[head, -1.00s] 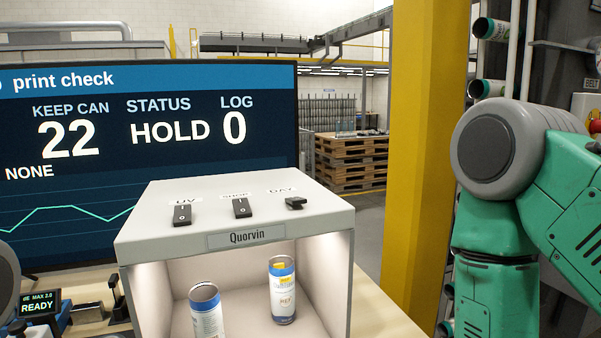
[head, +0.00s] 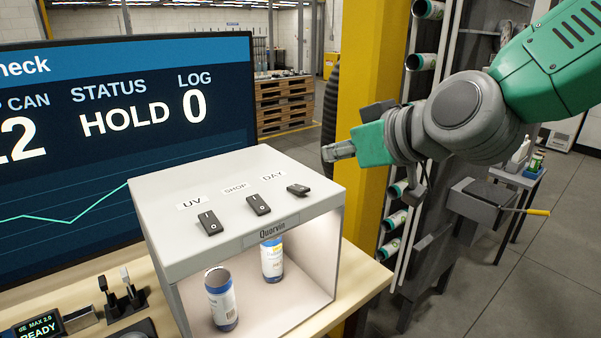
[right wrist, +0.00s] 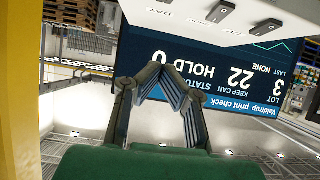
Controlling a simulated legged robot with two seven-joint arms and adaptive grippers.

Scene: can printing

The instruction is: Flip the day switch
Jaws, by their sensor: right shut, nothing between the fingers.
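The day switch (head: 298,189) is a small black rocker near the right edge of the top of the light booth (head: 170,200), by its DAY label. It looks tipped differently from the other two switches. My right gripper (head: 338,151) is shut and empty, in the air above and to the right of the day switch, apart from it. In the right wrist view the closed fingers (right wrist: 170,70) meet in front of the screen, with part of the booth top above them. My left gripper is not in view.
The shop switch (head: 258,205) and UV switch (head: 209,222) stand in the same row. Two cans, one left (head: 221,298) and one right (head: 272,259), stand inside the booth. The screen (head: 100,130) reads HOLD. A yellow pillar (head: 375,60) rises behind my right gripper.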

